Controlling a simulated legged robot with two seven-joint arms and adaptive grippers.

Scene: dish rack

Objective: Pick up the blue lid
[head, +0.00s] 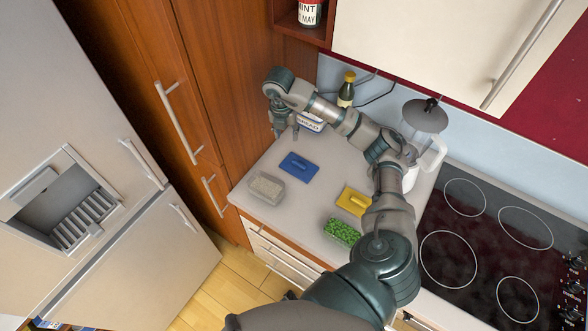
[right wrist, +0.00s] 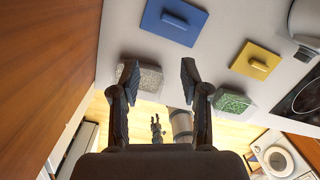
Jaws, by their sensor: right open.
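The blue lid (head: 299,167) is a flat square with a raised handle, lying on the grey counter. It also shows at the top of the right wrist view (right wrist: 173,20). My right gripper (head: 285,132) is open and empty, pointing down above the counter behind the blue lid, apart from it. In the right wrist view its two fingers (right wrist: 160,75) are spread wide, with the lid beyond their tips. My left gripper (right wrist: 157,128) appears small and low in the right wrist view; its finger state is unclear. It is not seen in the head view.
A container of pale grains (head: 266,187) stands left of the blue lid. A yellow lid (head: 352,201) and a container of green peas (head: 342,232) are to the right. A bottle (head: 347,89) and a kettle-like jug (head: 425,130) stand at the back. A tall wooden cabinet (head: 190,80) borders the left.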

